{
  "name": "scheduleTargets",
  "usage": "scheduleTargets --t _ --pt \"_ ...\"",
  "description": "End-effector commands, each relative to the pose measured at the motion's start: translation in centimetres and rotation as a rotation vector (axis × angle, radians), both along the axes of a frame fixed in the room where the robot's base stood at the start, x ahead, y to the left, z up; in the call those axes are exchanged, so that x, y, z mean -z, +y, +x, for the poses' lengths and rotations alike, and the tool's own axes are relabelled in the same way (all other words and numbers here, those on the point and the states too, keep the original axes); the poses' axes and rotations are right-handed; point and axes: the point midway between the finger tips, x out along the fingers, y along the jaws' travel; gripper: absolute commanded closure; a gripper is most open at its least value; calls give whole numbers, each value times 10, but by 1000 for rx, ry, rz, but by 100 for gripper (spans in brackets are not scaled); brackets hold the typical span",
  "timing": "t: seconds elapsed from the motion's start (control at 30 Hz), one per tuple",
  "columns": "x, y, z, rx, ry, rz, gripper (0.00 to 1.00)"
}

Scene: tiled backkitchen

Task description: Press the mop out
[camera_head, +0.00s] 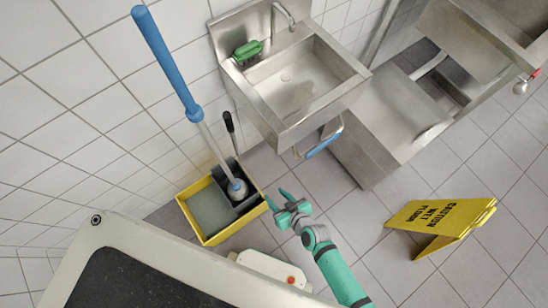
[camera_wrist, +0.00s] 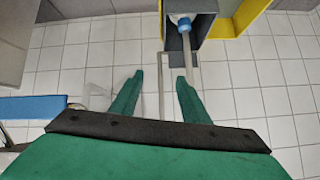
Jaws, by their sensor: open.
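The mop (camera_head: 165,60) stands tilted, with a blue upper handle and a pale lower pole. Its lower end is in the dark grey wringer (camera_head: 226,176) on the yellow bucket (camera_head: 207,238). The wringer's lever (camera_head: 229,122) has a black grip and rises beside the mop pole. My gripper (camera_head: 277,198) is open and empty, just right of the bucket and apart from the lever. In the wrist view, my gripper (camera_wrist: 157,88) has its fingers spread, with part of the wringer (camera_wrist: 178,42) and a blue mop fitting (camera_wrist: 184,24) beyond. The mop head is mostly hidden.
A steel sink (camera_head: 305,80) with a green brush (camera_head: 247,50) is on the wall behind. A blue bar (camera_head: 323,146) sticks out below it. A yellow wet-floor sign (camera_head: 440,218) stands at right. Tiled floor between the sign and my gripper is free.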

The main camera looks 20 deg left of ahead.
Motion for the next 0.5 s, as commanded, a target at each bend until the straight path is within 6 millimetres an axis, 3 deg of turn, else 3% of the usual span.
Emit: scheduleTargets --t 0.3,0.5 --pt "-33 -37 -22 0 1 -3 58" --pt "-48 -51 -32 0 1 -1 58"
